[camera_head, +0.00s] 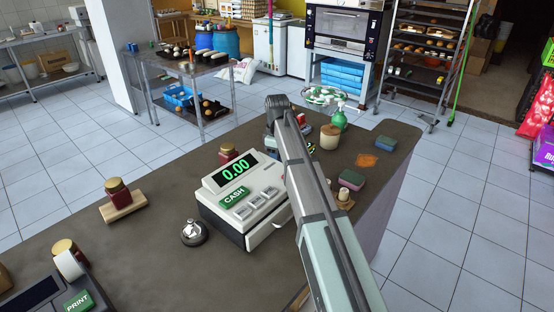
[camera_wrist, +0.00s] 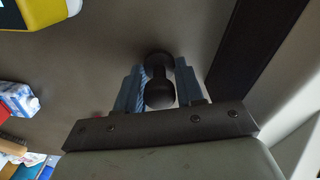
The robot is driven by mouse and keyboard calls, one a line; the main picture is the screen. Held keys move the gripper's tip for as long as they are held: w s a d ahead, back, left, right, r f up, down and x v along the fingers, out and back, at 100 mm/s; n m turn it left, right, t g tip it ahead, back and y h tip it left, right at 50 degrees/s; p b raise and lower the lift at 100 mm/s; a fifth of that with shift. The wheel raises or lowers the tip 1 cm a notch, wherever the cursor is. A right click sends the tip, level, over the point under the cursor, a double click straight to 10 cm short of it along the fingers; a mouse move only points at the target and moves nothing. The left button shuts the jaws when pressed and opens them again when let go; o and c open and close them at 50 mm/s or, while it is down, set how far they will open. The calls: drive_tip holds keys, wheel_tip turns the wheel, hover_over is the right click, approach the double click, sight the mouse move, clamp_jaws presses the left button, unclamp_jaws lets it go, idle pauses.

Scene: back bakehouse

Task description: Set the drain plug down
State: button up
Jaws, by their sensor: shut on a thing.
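The drain plug (camera_wrist: 159,92) is a small black piece with a rounded knob and a wider dark end. It shows in the wrist view between the two blue fingers of my gripper (camera_wrist: 157,88), which is shut on it. The grey-brown counter surface lies behind it; I cannot tell whether the plug touches it. In the head view my arm reaches across the counter (camera_head: 150,262) to a spot behind the cash register (camera_head: 245,198). There the arm and register largely hide my gripper, and I cannot make out the plug.
A bell (camera_head: 194,232) and a jar on a wooden block (camera_head: 122,209) stand left. Bare counter lies between them.

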drive_tip(key=shift+f, duration=0.15)
drive_tip(key=o, duration=1)
drive_tip(key=shift+o, duration=0.2)
wheel_tip(320, 180, up, 12)
drive_tip(key=shift+r, duration=0.2)
